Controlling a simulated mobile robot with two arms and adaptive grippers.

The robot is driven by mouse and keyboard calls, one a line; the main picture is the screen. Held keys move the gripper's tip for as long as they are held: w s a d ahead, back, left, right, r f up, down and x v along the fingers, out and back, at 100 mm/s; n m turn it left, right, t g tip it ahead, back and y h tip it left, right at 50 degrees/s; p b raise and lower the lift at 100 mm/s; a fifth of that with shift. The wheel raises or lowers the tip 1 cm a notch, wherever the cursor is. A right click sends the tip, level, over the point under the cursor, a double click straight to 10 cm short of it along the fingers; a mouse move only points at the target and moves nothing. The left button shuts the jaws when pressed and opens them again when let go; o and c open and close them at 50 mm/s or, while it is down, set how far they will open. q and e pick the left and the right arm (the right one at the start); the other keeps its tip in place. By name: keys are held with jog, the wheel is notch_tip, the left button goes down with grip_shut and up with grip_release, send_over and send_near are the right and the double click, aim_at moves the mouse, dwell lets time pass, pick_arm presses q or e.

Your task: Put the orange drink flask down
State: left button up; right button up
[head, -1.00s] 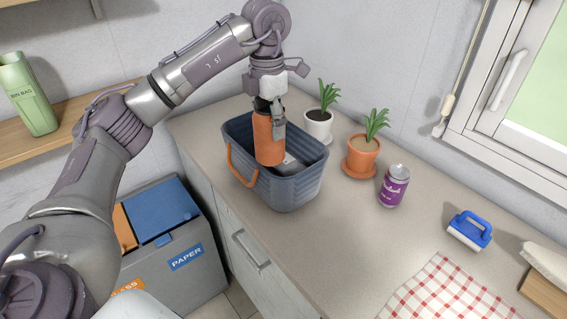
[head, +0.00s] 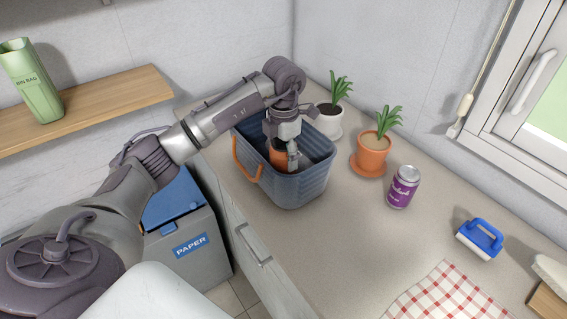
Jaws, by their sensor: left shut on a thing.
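The orange drink flask (head: 279,158) is inside the blue-grey washtub basin (head: 301,189), which stands on the counter and has an orange handle. Only the flask's upper part shows; the basin wall hides its lower part, so I cannot tell whether it touches the bottom. My left gripper (head: 292,155) reaches down into the basin and is shut on the flask near its top. My right gripper is not in view.
A white-potted plant (head: 331,122) and an orange-potted plant (head: 372,155) stand behind and right of the basin. A purple can (head: 403,187), a blue brush (head: 480,239) and a checked cloth (head: 447,296) lie further right. Open counter (head: 330,245) is in front.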

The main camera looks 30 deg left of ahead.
aim_at(284, 166)
pick_arm(q)
notch_tip(284, 166, down, 3)
jog(key=shift+p, duration=0.5)
jog(key=shift+f, duration=0.55)
jog(key=o, duration=1.5)
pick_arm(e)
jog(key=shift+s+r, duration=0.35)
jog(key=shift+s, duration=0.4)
